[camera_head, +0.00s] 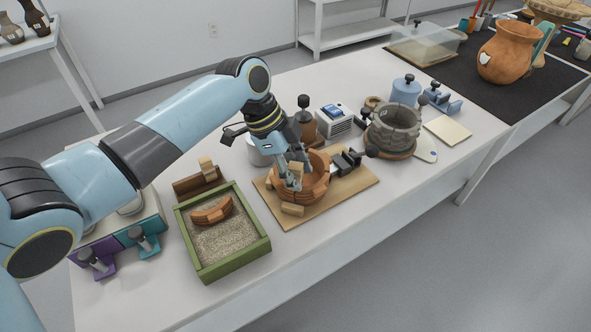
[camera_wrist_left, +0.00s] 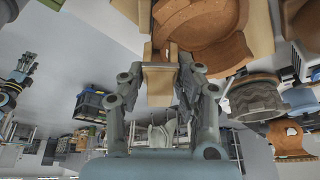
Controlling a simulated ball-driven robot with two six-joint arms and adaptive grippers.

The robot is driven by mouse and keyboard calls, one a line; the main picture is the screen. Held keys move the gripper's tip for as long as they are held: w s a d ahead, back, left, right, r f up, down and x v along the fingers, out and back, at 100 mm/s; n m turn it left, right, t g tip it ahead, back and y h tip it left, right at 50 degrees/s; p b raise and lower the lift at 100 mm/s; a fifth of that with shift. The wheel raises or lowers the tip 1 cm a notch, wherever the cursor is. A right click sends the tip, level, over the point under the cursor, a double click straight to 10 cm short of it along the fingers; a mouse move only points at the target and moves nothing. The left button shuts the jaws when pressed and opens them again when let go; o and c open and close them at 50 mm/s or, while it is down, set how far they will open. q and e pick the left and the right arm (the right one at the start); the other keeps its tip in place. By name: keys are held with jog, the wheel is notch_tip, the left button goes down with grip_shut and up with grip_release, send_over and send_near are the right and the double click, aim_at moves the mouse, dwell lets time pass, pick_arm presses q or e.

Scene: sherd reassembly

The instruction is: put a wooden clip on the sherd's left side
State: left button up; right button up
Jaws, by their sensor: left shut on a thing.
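My left gripper (camera_head: 291,184) is shut on a wooden clip (camera_head: 297,168) at the near left rim of the terracotta bowl (camera_head: 318,183). The wrist view shows this pale clip (camera_wrist_left: 159,80) between the fingers (camera_wrist_left: 160,88), close to the bowl (camera_wrist_left: 212,22). I cannot tell whether the clip touches the rim. The bowl stands on a wooden board (camera_head: 345,197); seams of the sherd in its wall are partly hidden by my gripper. A second wooden clip (camera_head: 292,209) is at the bowl's near side. A curved sherd (camera_head: 212,211) lies in the sand tray. My right gripper is out of view.
The green-framed sand tray (camera_head: 238,268) stands left of the board. A wooden block with a pale clip (camera_head: 206,165) is behind it. A black clamp-like thing (camera_head: 346,162) is right of the bowl. A grey stone-like pot (camera_head: 394,131) stands further right. The table's front right is clear.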

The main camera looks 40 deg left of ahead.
pick_arm(q)
jog(key=shift+s+r+n+p, duration=0.1)
jog(key=shift+r+n+p, duration=0.15)
jog(key=shift+n+p, duration=0.4)
jog(key=shift+p, duration=0.3)
dwell(0.6)
jog(key=shift+f+t, duration=0.3)
dwell(0.5)
jog(key=shift+r+m+g, duration=0.25)
jog(key=shift+m+g, duration=0.15)
jog(key=shift+m, duration=0.75)
jog(key=shift+f, duration=0.2)
dwell(0.6)
jog(key=shift+s+r+n+p, duration=0.1)
jog(key=shift+r+n+p, duration=0.15)
jog(key=shift+n+p, duration=0.4)
dwell(0.4)
jog(key=shift+f, duration=0.1)
dwell(0.6)
